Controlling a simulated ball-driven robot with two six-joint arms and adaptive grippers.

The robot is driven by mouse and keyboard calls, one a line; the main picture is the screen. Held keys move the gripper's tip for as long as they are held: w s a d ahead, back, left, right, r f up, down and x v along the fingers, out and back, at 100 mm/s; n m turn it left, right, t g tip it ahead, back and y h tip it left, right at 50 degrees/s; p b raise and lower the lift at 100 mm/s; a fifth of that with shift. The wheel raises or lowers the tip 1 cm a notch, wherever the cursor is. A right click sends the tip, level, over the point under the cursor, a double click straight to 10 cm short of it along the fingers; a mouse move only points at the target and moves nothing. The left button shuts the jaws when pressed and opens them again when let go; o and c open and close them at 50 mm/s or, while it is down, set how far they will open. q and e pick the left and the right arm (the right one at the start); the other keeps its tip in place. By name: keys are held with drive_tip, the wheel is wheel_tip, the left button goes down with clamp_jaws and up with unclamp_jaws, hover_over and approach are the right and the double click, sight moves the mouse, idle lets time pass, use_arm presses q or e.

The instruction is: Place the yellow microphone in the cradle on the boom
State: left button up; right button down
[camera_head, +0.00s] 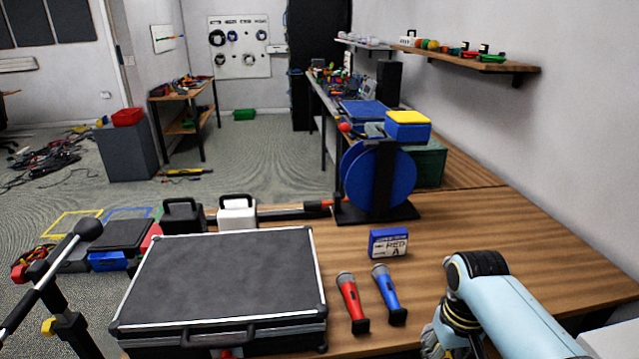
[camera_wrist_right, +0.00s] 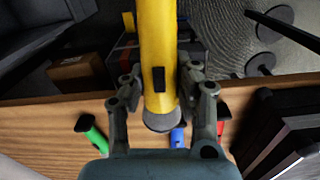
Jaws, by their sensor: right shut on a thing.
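My right gripper (camera_wrist_right: 159,88) is shut on the yellow microphone (camera_wrist_right: 156,45) in the right wrist view. The microphone's grey mesh head (camera_wrist_right: 163,121) points toward the palm, and its body runs up out of the picture. In the head view my right arm reaches in at the bottom right; its fingers and the yellow microphone are below the picture edge. I cannot clearly make out a cradle. My left gripper is not in view.
A closed black case (camera_head: 222,277) fills the table's front left. A red microphone (camera_head: 350,297) and a blue microphone (camera_head: 386,288) lie beside it; a green microphone (camera_wrist_right: 92,132) shows in the wrist view. A labelled box (camera_head: 388,243) and a blue cable reel (camera_head: 378,177) stand behind.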

use_arm(q)
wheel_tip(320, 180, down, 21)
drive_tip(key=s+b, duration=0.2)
drive_tip(key=b, duration=1.8)
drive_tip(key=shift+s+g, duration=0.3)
